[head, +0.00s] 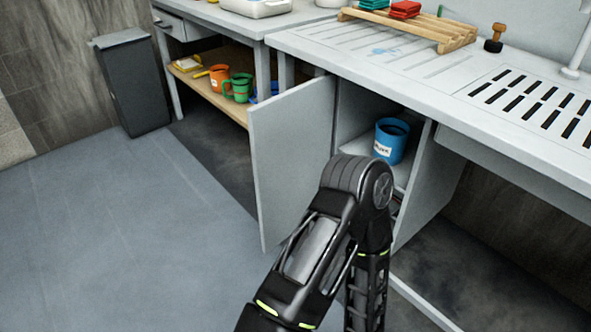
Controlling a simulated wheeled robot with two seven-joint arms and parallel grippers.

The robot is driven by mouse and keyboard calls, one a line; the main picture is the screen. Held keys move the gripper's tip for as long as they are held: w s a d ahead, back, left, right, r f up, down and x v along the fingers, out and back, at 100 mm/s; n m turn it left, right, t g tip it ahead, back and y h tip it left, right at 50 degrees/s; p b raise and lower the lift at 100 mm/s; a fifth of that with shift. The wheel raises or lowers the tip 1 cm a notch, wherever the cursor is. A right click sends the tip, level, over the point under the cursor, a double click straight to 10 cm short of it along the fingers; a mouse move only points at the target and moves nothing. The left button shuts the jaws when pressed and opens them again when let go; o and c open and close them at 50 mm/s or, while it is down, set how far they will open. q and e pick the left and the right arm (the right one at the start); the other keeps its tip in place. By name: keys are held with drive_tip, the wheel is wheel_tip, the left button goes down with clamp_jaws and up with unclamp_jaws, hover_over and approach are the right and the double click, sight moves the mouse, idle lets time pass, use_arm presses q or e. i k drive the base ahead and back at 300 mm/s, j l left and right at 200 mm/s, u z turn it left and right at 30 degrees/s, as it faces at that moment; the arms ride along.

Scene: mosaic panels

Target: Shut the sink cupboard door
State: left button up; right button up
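The sink cupboard door (285,150) is a pale grey panel under the counter, standing wide open. Its free edge points out to the left and towards me, and its far edge meets the left side of the cupboard. The cupboard (418,185) is open in front, with a blue labelled bucket (393,143) on its inner shelf. One of my dark arms rises from the bottom of the picture, bends in front of the cupboard and runs back down. It hides the lower opening and part of the door's lower right. Neither gripper is in view.
The counter (450,110) above carries a wooden rack (425,32), a stamp (494,38) and a slotted drain. To the left are a low wooden shelf (215,95) with orange and green mugs, and a dark bin (135,85). The floor (130,230) left of the door is clear.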

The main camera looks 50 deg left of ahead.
sight(290, 132)
drive_tip(key=k+j, duration=0.1)
drive_tip(key=j, duration=0.25)
drive_tip(key=j+z, duration=0.1)
drive_tip(key=j, duration=0.3)
drive_tip(key=k+j, duration=0.15)
drive_tip(key=j, duration=0.2)
drive_tip(key=k+j, duration=0.1)
drive_tip(key=j, duration=0.3)
drive_tip(key=k+j+z, duration=0.1)
drive_tip(key=j, duration=0.25)
drive_tip(key=k+j, duration=0.15)
drive_tip(key=j, duration=0.2)
drive_tip(key=i+j, duration=0.1)
drive_tip(key=j, duration=0.35)
drive_tip(key=i+j+z, duration=0.15)
drive_tip(key=j, duration=0.35)
drive_tip(key=i+j, duration=0.1)
drive_tip(key=j, duration=0.35)
drive_tip(key=i+j+z, duration=0.1)
drive_tip(key=j, duration=0.4)
drive_tip(key=k+j+u, duration=0.2)
drive_tip(key=k+u, duration=0.15)
drive_tip(key=u, duration=0.15)
